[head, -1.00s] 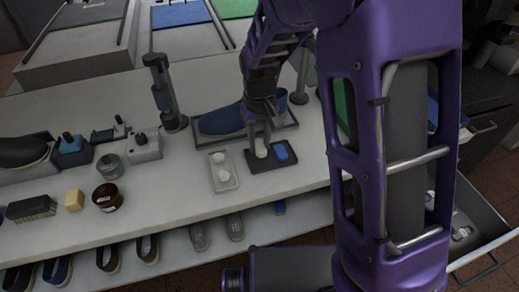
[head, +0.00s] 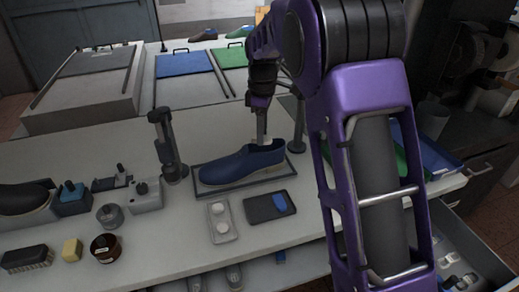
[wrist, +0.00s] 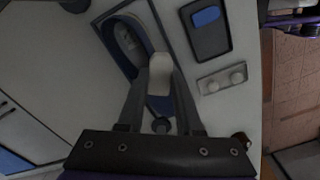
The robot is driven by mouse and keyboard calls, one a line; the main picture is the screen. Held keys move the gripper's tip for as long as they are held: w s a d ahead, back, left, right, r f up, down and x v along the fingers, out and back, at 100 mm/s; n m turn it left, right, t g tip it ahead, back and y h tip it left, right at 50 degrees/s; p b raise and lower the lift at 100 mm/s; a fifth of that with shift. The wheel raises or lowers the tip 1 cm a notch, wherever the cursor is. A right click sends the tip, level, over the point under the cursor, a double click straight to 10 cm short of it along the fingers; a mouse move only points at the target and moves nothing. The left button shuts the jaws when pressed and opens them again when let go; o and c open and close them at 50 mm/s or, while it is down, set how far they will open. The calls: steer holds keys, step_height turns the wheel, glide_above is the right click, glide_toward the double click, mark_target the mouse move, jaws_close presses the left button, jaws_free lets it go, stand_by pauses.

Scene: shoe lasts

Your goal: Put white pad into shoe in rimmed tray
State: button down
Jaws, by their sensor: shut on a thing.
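A blue shoe (head: 238,165) sits in the dark rimmed tray (head: 284,174) on the white table. My gripper (head: 262,135) is above the shoe's opening, toward its heel end. In the wrist view, my gripper (wrist: 160,88) is shut on the white pad (wrist: 160,72), which sticks out past the fingertips. The pad overlaps the picture of the shoe (wrist: 122,45), whose pale inside shows beyond it. I cannot tell whether the pad touches the shoe.
A dark flat tray (head: 257,213) with a blue pad (head: 280,202) lies in front. Beside it, a pale tray (head: 222,237) holds two white round pieces. A dark upright post (head: 166,145) stands left of the rimmed tray, another (head: 298,130) behind it at right.

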steer(key=w+d+r+n, duration=0.1)
steer(key=w+r+n, duration=0.1)
steer(key=w+n, duration=0.35)
steer(key=shift+n, duration=0.35)
steer(key=shift+s+d+f+b, duration=0.15)
steer(key=shift+f+b, duration=0.3)
steer(key=shift+f, duration=1.15)
steer(key=shift+s+d+f+b, duration=0.15)
steer(key=shift+f+b, duration=0.25)
steer(key=shift+f, duration=1.15)
steer(key=c, duration=0.5)
jaws_free()
steer(key=shift+a, duration=0.1)
step_height(320, 180, up, 8)
steer(key=p, duration=0.2)
steer(key=shift+w, duration=0.1)
